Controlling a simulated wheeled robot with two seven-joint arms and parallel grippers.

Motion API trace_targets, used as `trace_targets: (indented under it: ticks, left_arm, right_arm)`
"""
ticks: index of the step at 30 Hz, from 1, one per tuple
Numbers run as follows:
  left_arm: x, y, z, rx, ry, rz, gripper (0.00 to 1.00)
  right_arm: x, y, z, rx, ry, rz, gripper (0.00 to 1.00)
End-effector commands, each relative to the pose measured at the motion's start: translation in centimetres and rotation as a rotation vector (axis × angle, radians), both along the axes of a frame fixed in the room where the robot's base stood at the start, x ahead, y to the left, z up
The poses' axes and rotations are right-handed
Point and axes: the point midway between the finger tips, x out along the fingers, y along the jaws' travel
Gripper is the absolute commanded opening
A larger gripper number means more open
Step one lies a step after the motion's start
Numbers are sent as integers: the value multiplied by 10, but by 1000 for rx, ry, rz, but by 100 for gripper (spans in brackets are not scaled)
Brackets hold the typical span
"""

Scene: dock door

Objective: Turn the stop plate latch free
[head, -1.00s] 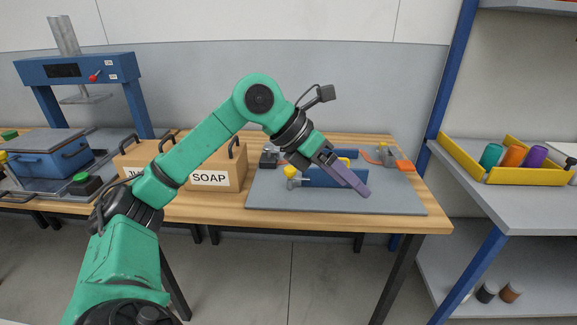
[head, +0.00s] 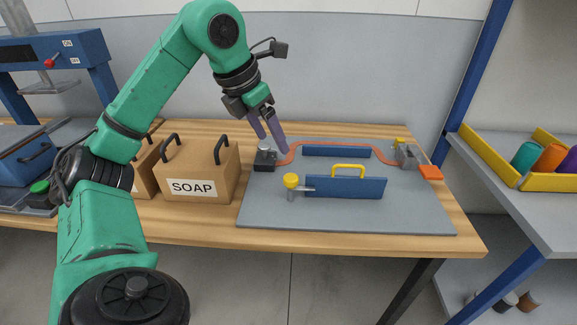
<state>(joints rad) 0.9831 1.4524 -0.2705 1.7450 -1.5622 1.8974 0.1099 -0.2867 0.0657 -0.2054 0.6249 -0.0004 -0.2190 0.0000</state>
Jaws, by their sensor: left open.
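A blue upright plate with a yellow handle (head: 346,188) stands on the grey board (head: 400,217); it looks like the stop plate. A latch with a yellow knob (head: 291,180) and a short grey arm stands at its left end, the arm reaching to the plate's edge. My left gripper (head: 273,143) is open and empty, its two purple fingers pointing down, behind and above the yellow knob, near a grey and black block (head: 264,158). It does not touch the latch. My right gripper is not in view.
A red-orange strip (head: 340,143) runs behind the plate, past a second blue plate (head: 335,151), to a grey clamp (head: 408,157) with an orange tab (head: 430,172). A SOAP box (head: 205,168) stands left of the board. The board's front is clear.

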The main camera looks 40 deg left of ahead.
Motion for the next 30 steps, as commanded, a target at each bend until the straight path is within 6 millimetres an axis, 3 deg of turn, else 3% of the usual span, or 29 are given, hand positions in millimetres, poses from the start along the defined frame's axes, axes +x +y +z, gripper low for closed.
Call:
trace_targets:
  ticks: [6, 12, 18, 25, 26, 30]
  left_arm:
    - [20, -3, -57, -1, 5, -2, 77]
    - [39, -6, -102, -1, 4, -2, 77]
    - [49, -8, -123, -1, 0, -2, 77]
    - [50, -8, -123, -1, -1, -1, 77]
    - [50, -8, -123, -1, -1, -1, 73]
    - [50, -8, -123, -1, -1, -1, 19]
  right_arm:
    - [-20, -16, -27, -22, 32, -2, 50]
    - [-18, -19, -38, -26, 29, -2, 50]
    - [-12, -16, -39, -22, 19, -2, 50]
    - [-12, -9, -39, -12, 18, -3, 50]
    - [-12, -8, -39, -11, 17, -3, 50]
    - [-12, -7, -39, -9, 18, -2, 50]
